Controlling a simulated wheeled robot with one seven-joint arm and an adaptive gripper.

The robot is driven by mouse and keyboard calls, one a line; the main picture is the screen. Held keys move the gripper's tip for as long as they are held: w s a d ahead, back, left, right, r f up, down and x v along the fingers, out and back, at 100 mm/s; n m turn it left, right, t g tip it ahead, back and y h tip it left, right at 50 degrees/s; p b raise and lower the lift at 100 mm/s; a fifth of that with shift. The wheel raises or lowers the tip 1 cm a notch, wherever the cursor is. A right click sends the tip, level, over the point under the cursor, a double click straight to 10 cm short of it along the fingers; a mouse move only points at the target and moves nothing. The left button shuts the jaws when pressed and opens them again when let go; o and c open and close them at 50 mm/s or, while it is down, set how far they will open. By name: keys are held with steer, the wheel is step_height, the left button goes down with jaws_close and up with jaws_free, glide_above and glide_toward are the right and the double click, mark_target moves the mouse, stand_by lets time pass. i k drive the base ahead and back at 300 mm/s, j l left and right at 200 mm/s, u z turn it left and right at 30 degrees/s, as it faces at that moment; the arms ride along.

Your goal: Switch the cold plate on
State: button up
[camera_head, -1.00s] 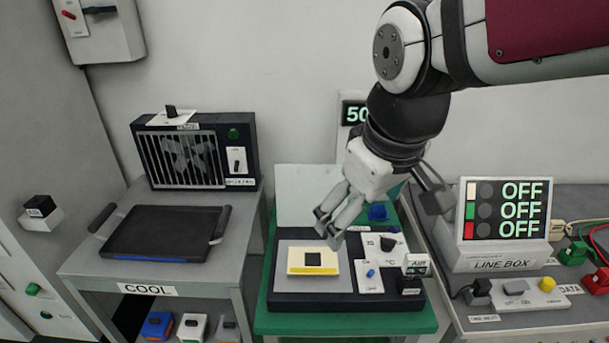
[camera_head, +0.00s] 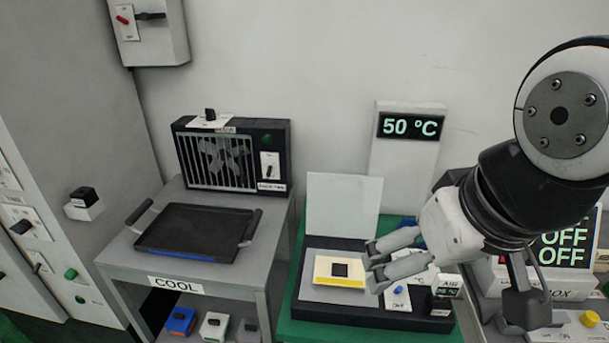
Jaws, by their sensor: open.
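A black-based device with a grey plate (camera_head: 319,292) sits on a green table, its pale lid (camera_head: 343,208) raised; I take it to be the cold plate, though no label confirms this. A cream and yellow block with a dark square (camera_head: 341,269) lies on the plate. To its right is a white panel with a small blue switch (camera_head: 398,290); its setting is too small to tell. My gripper (camera_head: 375,266) is open and empty, just right of the block, its fingers pointing left. It hides part of the controls.
A display behind reads 50 °C (camera_head: 410,126). At left, a grey table labelled COOL (camera_head: 178,284) holds a black tray (camera_head: 196,232) and a fan unit (camera_head: 232,155) with a switch. A small AIR display (camera_head: 446,285) stands right of the blue switch. The line box (camera_head: 566,245) reads OFF.

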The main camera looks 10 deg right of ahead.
mark_target(398, 288)
steer(key=z, duration=0.35)
steer(key=l+u, duration=0.25)
steer(key=l, duration=0.15)
steer(key=k+l, duration=0.1)
steer(key=l, duration=0.3)
steer(key=l+u, duration=0.1)
steer(key=l, duration=0.35)
steer(key=k+l, duration=0.15)
steer(key=l, duration=0.25)
steer(key=u, duration=0.05)
